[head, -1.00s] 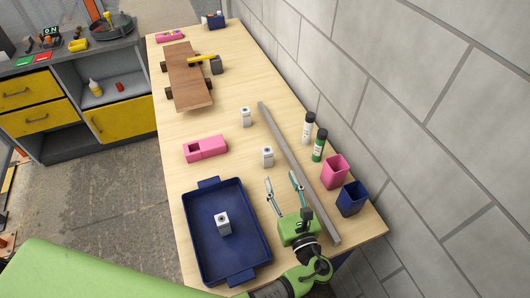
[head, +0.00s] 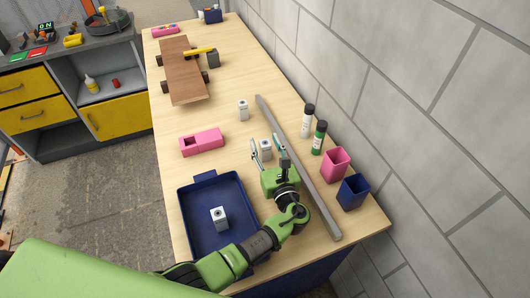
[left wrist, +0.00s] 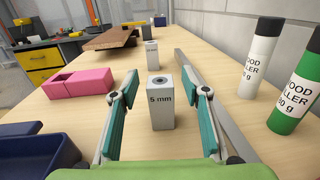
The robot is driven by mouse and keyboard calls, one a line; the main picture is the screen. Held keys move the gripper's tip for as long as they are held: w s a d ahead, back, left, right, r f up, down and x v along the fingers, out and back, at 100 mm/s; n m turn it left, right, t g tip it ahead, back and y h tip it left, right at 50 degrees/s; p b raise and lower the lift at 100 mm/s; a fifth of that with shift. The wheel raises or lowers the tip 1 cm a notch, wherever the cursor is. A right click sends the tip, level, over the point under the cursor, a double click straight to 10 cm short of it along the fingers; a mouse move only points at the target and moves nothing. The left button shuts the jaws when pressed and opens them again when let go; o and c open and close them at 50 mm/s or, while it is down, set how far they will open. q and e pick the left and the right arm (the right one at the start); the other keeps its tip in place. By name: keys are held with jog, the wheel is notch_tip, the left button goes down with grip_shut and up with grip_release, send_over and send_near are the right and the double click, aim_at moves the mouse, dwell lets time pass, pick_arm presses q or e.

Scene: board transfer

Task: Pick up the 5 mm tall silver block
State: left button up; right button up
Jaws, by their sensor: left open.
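The silver block marked "5 mm" (left wrist: 161,101) stands upright on the table, between and just beyond the open fingers in the left wrist view. It also shows in the head view (head: 265,149). My left gripper (head: 269,155) is open around the near side of this block, its teal pads (left wrist: 162,125) apart on either side, not closed on it. A second silver block (head: 243,110) stands farther back on the table, also in the left wrist view (left wrist: 152,53). A third silver block (head: 219,218) stands in the blue tray (head: 189,222). Their markings are not readable. My right gripper is not in view.
A long grey bar (head: 299,168) lies just right of the block. Two wood filler tubes, white (head: 307,120) and green (head: 319,137), and pink (head: 335,164) and blue (head: 353,191) cups stand beyond it by the wall. A pink holder (head: 202,142) lies left.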

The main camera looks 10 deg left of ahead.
pick_arm(q)
jog(key=shift+w+a, duration=0.15)
jog(key=shift+w, duration=0.1)
jog(key=shift+s, duration=0.1)
grip_shut()
jog(key=shift+r, duration=0.2)
